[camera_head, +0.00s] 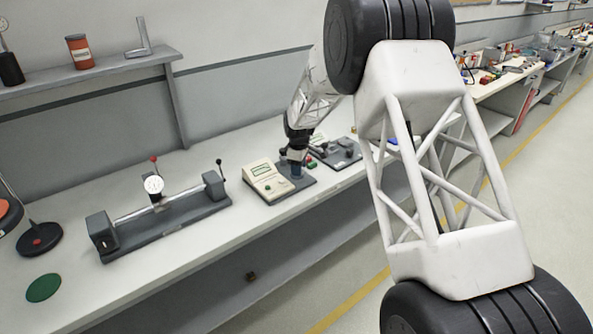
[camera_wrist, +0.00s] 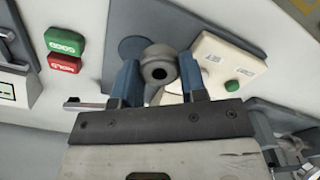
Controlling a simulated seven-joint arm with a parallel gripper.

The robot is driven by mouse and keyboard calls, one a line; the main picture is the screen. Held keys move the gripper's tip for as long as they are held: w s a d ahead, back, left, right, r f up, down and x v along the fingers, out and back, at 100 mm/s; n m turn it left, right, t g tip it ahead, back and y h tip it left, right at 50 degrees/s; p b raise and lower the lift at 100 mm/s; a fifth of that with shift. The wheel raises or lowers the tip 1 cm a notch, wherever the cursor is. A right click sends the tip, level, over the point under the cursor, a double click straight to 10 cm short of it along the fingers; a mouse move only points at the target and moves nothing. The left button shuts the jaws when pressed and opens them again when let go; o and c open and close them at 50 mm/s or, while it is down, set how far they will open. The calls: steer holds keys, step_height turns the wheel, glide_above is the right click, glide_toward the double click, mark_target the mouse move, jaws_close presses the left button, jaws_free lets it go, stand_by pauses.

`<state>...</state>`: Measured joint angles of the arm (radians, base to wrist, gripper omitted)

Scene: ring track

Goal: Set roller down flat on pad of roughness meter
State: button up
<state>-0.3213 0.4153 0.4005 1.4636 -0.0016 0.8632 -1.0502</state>
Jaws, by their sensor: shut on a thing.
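The roughness meter (camera_head: 265,182) stands on the bench in the head view, a beige console with a small green display. The console also shows in the wrist view (camera_wrist: 212,68), with a green button. My gripper (camera_head: 293,170) is over the meter's grey base plate. In the wrist view my gripper (camera_wrist: 160,80) has its blue fingers shut on the grey roller (camera_wrist: 158,52), whose dark centre hole faces the camera. The round blue-grey pad (camera_wrist: 129,47) shows behind and left of the roller, partly hidden by it. I cannot tell whether roller and pad touch.
A green block (camera_wrist: 65,41) and a red block (camera_wrist: 63,64) are left of the plate in the wrist view. A bench-centre fixture with a dial gauge (camera_head: 154,185) stands to the left in the head view. A green disc (camera_head: 43,288) lies near the bench's left end.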

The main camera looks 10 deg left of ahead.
steer(key=shift+w+a+f, duration=0.1)
steer(key=shift+w+a, duration=0.2)
steer(key=shift+w, duration=0.65)
steer(key=shift+w+a+f, duration=0.1)
steer(key=shift+w+a, duration=0.15)
steer(key=shift+w, duration=0.65)
steer(key=shift+f, duration=1.7)
steer(key=shift+f, duration=0.15)
steer(key=o, duration=1)
step_height(320, 180, up, 12)
